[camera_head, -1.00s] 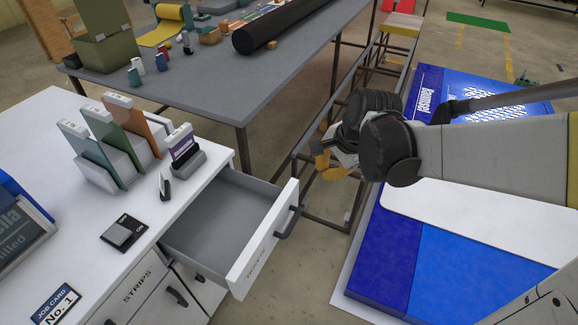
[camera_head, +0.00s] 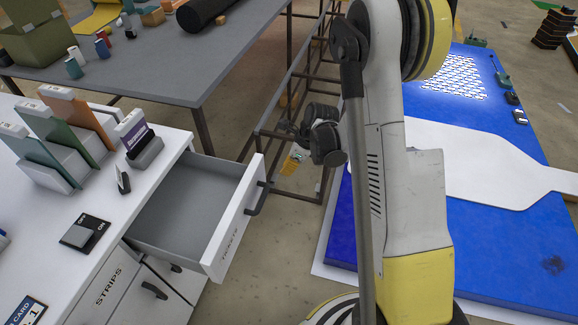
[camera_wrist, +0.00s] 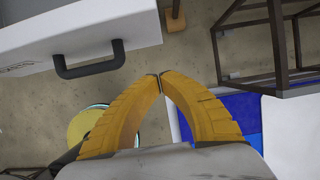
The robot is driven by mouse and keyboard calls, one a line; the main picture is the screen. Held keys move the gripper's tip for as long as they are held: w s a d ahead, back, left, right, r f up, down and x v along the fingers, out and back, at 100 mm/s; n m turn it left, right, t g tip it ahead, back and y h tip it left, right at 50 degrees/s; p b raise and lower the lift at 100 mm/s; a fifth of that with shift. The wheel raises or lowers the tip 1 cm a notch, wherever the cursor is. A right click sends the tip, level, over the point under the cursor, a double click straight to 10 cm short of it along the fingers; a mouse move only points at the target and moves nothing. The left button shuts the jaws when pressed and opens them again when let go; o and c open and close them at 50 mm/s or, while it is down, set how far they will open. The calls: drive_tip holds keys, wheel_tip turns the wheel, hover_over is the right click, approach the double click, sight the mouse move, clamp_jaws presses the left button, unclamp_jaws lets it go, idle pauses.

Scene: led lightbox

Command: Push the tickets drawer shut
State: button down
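The tickets drawer (camera_head: 232,228) is pulled well out of the white desk, and its grey inside looks empty. Its front has a dark bar handle (camera_head: 257,198). In the wrist view the white drawer front (camera_wrist: 85,28) and the handle (camera_wrist: 90,66) show at the upper left. My gripper (camera_head: 291,163) is to the right of the drawer front in the head view, apart from it. In the wrist view my gripper's yellow fingers (camera_wrist: 160,77) meet at their tips with nothing between them. The fingertips are to the right of the handle and not touching it.
The white desk (camera_head: 85,245) holds card stands and a small switch block (camera_head: 84,232). The strips drawer (camera_head: 110,288) below is closed. A grey table (camera_head: 165,75) with metal legs stands behind. A blue lightbox (camera_head: 490,245) is at right. Bare floor lies between desk and lightbox.

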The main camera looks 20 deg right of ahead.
drive_tip(key=w+a+f+b, duration=0.2)
drive_tip(key=w+a+f, duration=0.1)
drive_tip(key=a, duration=0.1)
drive_tip(key=shift+w+f+b, duration=0.3)
drive_tip(key=shift+f+b, duration=0.05)
drive_tip(key=shift+b, duration=0.05)
drive_tip(key=shift+a, duration=0.1)
